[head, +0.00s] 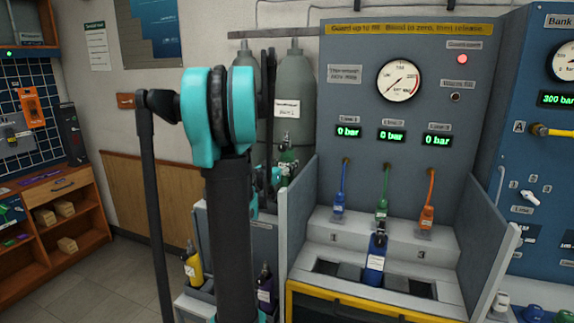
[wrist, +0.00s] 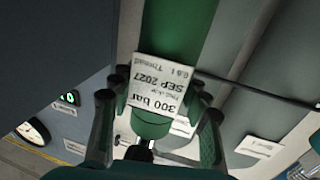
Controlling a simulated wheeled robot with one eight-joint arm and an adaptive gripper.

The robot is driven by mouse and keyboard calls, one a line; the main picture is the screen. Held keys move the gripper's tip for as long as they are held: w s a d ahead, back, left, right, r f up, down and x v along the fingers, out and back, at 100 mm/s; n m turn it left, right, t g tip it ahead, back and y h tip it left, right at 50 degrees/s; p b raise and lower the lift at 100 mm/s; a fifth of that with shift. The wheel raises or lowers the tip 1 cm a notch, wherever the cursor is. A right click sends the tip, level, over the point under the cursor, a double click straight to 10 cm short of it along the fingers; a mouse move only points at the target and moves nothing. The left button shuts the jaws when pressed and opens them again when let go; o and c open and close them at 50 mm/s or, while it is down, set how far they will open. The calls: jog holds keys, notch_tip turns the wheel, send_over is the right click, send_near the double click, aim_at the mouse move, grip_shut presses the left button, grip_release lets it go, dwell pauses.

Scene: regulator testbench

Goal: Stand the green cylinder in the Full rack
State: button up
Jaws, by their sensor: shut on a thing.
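The green cylinder (wrist: 186,45) fills the middle of the wrist view, with a white 300 bar label on it. The fingers of my gripper (wrist: 158,112) are closed around it at the label, near its valve end. In the head view the green cylinder (head: 287,157) shows only in part, behind my arm and a grey side panel, off the floor. My gripper (head: 268,180) is there too, mostly hidden. A low grey rack (head: 190,305) stands at the lower left, holding a yellow cylinder (head: 193,266) and a purple cylinder (head: 264,290). No Full label is readable on it.
The test bench (head: 400,225) stands to the right with upright side panels (head: 298,215). A blue cylinder (head: 375,262) stands in its middle bay. Large grey cylinders (head: 295,80) stand against the wall behind. A wooden shelf (head: 50,205) is at the left, with open floor before it.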

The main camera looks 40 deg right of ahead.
jog(key=shift+f, duration=0.45)
dwell(0.5)
jog(key=o, duration=1.5)
jog(key=shift+f, duration=0.1)
jog(key=v, duration=1.2)
jog(key=s+a+f+n+y, duration=0.25)
jog(key=a+f+y, duration=0.25)
jog(key=a+f, duration=0.3)
jog(key=s+a+f+n+y, duration=0.2)
jog(key=a+f+n+y, duration=0.2)
jog(key=a+f, duration=0.45)
jog(key=s+a+f+n+y, duration=0.2)
jog(key=a, duration=0.5)
jog(key=s+a+f+n+y, duration=0.2)
jog(key=s+a+n+y, duration=0.1)
jog(key=a, duration=0.4)
jog(key=s+a+f+n+y, duration=0.2)
jog(key=a+n+y, duration=0.1)
jog(key=a, duration=0.5)
jog(key=shift+s+f+g, duration=0.25)
jog(key=shift+g, duration=0.15)
